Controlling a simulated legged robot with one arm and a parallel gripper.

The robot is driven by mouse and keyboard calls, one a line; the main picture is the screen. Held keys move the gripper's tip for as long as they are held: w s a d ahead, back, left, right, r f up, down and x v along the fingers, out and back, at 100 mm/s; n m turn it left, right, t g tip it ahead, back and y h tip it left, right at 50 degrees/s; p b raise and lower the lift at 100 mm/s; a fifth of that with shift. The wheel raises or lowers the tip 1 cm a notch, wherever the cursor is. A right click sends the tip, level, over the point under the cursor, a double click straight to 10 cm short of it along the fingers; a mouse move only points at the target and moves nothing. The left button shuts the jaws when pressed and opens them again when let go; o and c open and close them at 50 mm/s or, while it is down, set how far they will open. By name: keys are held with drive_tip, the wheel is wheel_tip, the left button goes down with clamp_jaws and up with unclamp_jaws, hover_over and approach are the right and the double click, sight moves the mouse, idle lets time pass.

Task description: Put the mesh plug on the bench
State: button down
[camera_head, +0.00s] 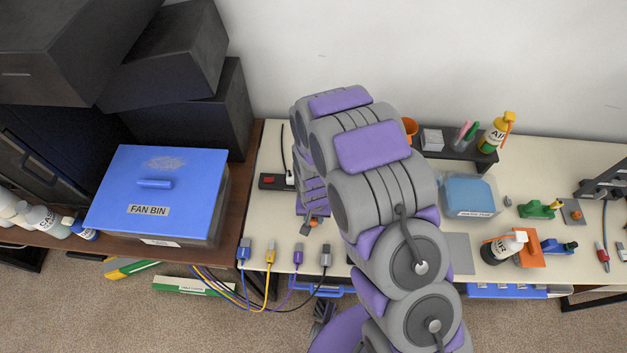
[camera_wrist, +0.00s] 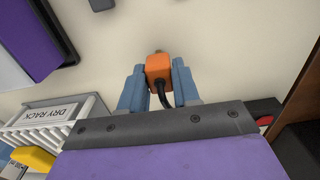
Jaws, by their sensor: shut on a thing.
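My gripper (camera_wrist: 158,74) is shut on an orange plug (camera_wrist: 157,66) with a black cord, held between its two blue-grey fingers in the wrist view. No label shows on the plug, so I cannot confirm that it is the mesh plug. In the head view, the orange plug (camera_head: 314,223) shows small below my gripper, over the left part of the cream bench (camera_head: 270,215). I cannot tell whether the plug touches the bench top. My arm hides the middle of the bench.
A black power strip (camera_head: 270,182) with a red switch lies to the left. Blue (camera_head: 244,250), yellow (camera_head: 270,254), purple (camera_head: 298,253) and grey (camera_head: 325,256) plugs line the front edge. A fan bin (camera_head: 150,190) stands further left. A white dry rack (camera_wrist: 45,118) shows in the wrist view.

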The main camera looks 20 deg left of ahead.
drive_tip(key=c, duration=1.1)
unclamp_jaws()
drive_tip(key=shift+o, duration=0.2)
drive_tip(key=o, duration=0.5)
drive_tip(key=shift+r, duration=0.1)
drive_tip(key=shift+r+p, duration=1.2)
drive_tip(key=shift+r, duration=2.7)
